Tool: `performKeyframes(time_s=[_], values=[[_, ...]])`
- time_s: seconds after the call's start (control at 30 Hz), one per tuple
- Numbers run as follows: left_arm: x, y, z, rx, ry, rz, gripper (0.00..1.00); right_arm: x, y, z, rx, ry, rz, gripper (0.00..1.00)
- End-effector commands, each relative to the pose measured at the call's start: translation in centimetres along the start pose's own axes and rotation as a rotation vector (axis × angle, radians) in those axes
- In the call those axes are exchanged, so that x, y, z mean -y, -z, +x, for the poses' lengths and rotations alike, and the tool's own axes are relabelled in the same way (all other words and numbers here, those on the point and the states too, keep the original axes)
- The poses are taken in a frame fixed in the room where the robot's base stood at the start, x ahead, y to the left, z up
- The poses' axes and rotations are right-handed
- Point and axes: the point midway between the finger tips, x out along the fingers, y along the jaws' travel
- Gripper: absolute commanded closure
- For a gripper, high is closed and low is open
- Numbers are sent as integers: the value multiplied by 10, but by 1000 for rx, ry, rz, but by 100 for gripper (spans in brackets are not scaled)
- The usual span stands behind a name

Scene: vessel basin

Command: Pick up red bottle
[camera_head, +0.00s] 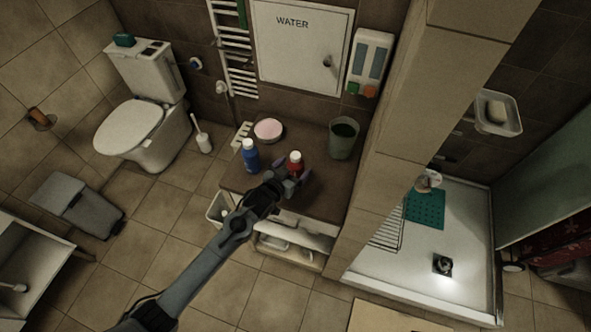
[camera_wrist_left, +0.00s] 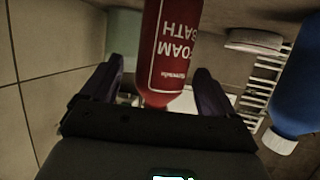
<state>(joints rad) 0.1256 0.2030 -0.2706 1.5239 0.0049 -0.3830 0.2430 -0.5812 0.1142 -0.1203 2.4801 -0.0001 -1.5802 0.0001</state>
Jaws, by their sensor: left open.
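The red bottle (camera_head: 296,162) with a white cap stands upright on the brown cabinet top (camera_head: 338,178). It also shows large in the left wrist view (camera_wrist_left: 170,50), with "FOAM BATH" lettering. My left gripper (camera_head: 293,177) is open at the bottle, and in the left wrist view its two dark fingers (camera_wrist_left: 158,88) are on either side of the bottle's end, with gaps visible. The lower part of the bottle is hidden by the gripper in the head view. My right gripper is not in view.
A blue bottle (camera_head: 250,155) stands just left of the red one and shows at the right in the left wrist view (camera_wrist_left: 297,85). A pink round dish (camera_head: 268,129) and a green bin (camera_head: 343,139) stand behind. A tiled pillar (camera_head: 379,170) rises at the right.

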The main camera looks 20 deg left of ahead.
Motion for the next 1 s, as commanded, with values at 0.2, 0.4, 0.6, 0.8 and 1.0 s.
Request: performKeyframes(time_s=[0.2,0.4,0.6,0.8,1.0], values=[[2,1,26,-1,1,0,12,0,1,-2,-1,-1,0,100],[1,0,36,0,0,0,12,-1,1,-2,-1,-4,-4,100],[1,0,36,0,0,0,12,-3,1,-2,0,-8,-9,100],[1,0,36,0,0,0,38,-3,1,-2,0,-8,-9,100],[2,0,36,0,0,0,68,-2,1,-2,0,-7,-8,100]])
